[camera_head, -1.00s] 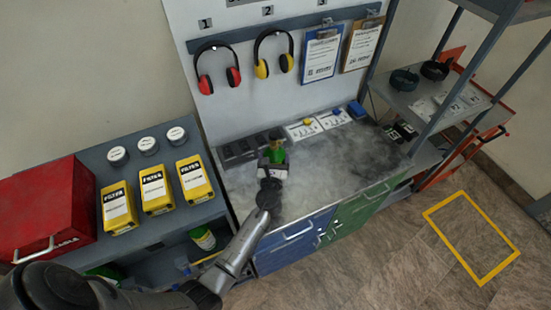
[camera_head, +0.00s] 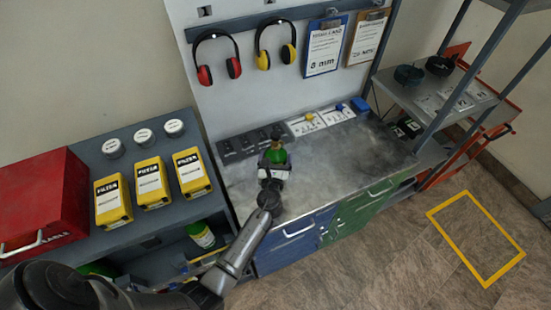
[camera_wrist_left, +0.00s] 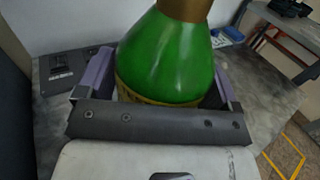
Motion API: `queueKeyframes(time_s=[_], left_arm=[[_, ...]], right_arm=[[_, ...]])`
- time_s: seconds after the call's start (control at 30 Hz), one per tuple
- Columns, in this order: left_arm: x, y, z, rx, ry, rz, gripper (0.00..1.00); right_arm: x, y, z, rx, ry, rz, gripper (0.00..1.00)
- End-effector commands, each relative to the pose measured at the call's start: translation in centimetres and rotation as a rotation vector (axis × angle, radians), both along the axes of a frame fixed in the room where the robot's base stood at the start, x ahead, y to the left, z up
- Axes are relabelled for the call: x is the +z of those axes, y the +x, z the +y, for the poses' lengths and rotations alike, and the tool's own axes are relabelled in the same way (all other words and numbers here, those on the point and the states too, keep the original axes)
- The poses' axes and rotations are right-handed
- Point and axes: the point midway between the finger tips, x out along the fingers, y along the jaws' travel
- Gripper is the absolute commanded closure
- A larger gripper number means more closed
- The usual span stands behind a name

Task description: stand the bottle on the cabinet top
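The green bottle (camera_head: 276,156) with a brown-gold neck is upright over the left part of the cabinet top (camera_head: 335,163). My left gripper (camera_head: 275,164) is around the bottle, with a finger on each side, and appears shut on it. In the left wrist view the bottle (camera_wrist_left: 172,58) fills the space between the two purple-edged fingers. The bottle's base is hidden behind the gripper, so I cannot tell whether it touches the top. My right gripper is not in view.
Dark switch panels (camera_head: 240,146) lie just behind and left of the bottle. White cards (camera_head: 306,124) and a blue box (camera_head: 359,105) are along the back. The cabinet top to the right is clear. A shelf rack (camera_head: 430,100) stands at right; yellow filter boxes (camera_head: 150,185) sit at left.

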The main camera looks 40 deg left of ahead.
Motion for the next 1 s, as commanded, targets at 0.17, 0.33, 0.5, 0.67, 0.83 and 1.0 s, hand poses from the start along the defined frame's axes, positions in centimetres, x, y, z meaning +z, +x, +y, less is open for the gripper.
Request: queueKeyframes(time_s=[0.17,0.33,0.5,0.67,0.83,1.0], left_arm=[[0.0,0.0,0.0,0.0,0.0,0.0,0.0],[0.1,0.0,0.0,0.0,0.0,0.0,0.0],[0.3,-0.6,-0.4,-0.001,-0.001,0.001,0.0],[0.3,-2.9,-2.0,-0.001,-0.003,0.0,0.0],[0.2,-5.5,-3.8,0.0,-0.001,0.002,0.0],[0.3,-7.7,-5.4,-0.001,-0.002,0.0,0.0]], right_arm=[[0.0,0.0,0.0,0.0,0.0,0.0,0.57],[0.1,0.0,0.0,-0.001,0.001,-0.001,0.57],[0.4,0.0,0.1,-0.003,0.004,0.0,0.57],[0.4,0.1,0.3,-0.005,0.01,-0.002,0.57],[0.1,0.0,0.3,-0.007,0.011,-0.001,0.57],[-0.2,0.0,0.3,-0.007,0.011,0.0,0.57]])
